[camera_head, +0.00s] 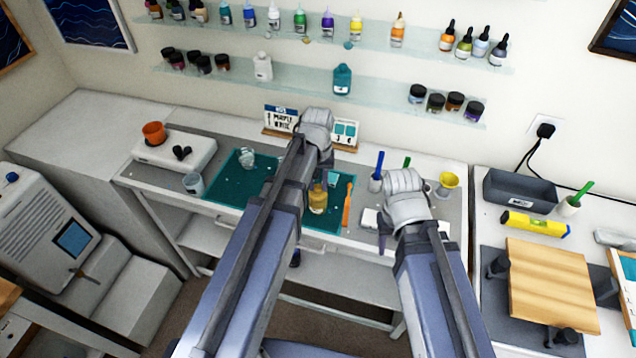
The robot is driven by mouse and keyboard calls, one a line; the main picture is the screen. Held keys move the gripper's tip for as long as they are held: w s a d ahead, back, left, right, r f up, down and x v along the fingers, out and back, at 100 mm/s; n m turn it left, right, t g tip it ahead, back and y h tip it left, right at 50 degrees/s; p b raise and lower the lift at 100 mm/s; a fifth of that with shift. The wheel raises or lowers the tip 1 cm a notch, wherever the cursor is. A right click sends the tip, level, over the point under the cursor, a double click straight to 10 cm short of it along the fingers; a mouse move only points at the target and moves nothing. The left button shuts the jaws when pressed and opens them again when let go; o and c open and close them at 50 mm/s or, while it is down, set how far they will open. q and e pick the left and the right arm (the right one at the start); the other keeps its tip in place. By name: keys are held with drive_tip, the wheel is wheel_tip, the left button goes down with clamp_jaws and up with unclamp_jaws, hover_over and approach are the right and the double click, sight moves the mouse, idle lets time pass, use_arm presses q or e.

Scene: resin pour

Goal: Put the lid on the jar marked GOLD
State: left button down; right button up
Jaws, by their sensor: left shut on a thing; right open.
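A small clear jar of gold-amber liquid (318,199) stands upright on the teal mat (228,183); I cannot read its marking. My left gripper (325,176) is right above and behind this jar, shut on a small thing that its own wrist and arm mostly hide. I cannot tell whether that thing touches the jar. I cannot make out a lid anywhere for certain. My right gripper (384,236) is open over the front of the worktop, right of the mat, near a small white block (370,218).
A clear glass vessel (247,158), a grey-white cup (193,184) and an orange stick (347,206) are around the mat. A scale (165,152) holds an orange cup (154,132). A pen holder (376,183) and yellow cup (448,183) stand right. Shelves with bottles hang behind.

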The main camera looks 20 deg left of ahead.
idle(0.8)
use_arm(q)
drive_tip(key=shift+c, duration=0.3)
unclamp_jaws()
idle(0.3)
drive_tip(key=shift+r+p, duration=3.55)
drive_tip(key=shift+c, duration=0.4)
clamp_jaws()
